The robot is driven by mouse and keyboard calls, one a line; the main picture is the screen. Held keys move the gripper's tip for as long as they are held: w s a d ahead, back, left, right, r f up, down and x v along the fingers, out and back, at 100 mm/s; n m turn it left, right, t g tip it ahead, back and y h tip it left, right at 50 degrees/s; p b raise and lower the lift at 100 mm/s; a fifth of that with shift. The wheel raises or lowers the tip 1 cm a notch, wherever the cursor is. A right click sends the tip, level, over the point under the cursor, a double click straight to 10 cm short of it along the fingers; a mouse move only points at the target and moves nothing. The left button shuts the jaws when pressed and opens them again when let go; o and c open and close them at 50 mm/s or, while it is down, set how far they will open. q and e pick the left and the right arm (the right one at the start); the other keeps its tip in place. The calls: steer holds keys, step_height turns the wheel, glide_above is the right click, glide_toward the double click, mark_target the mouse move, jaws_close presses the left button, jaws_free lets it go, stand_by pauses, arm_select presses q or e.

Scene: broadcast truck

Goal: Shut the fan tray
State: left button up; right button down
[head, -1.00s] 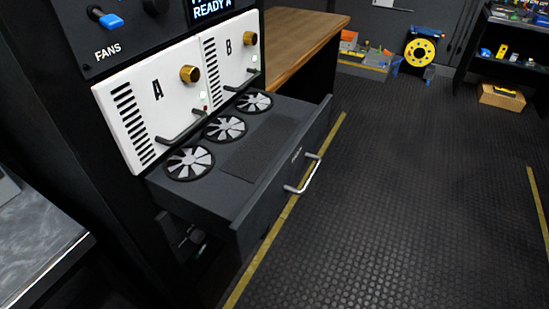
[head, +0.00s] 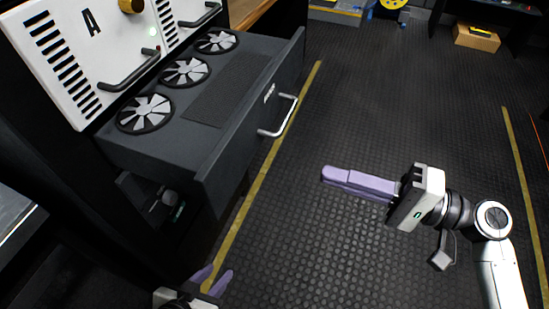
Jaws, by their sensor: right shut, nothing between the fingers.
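The fan tray (head: 225,150) is a dark drawer pulled out of the rack, with three grey-bladed fans in its top. Its front panel has a silver bar handle (head: 283,118). My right gripper (head: 328,174) has purple fingers, which are shut and empty. It is over the floor to the right of the tray, pointing left, apart from the handle. My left gripper (head: 218,271) shows at the bottom edge, below the tray's near corner. Its two purple fingers are apart with nothing seen between them. Most of the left arm is out of view.
White module A (head: 75,55), with a brass knob and dark handle, sits above the tray. A grey-topped surface (head: 15,235) is at the lower left. The rubber floor (head: 400,110) right of the tray is clear. A cardboard box (head: 477,37) lies far back.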

mark_target(246, 149)
steer(key=x, duration=0.4)
steer(key=p+x, duration=0.1)
steer(key=x, duration=0.4)
steer(key=p+x, duration=0.1)
steer(key=x, duration=0.4)
steer(key=shift+s+r, duration=0.1)
steer(key=shift+r, duration=0.15)
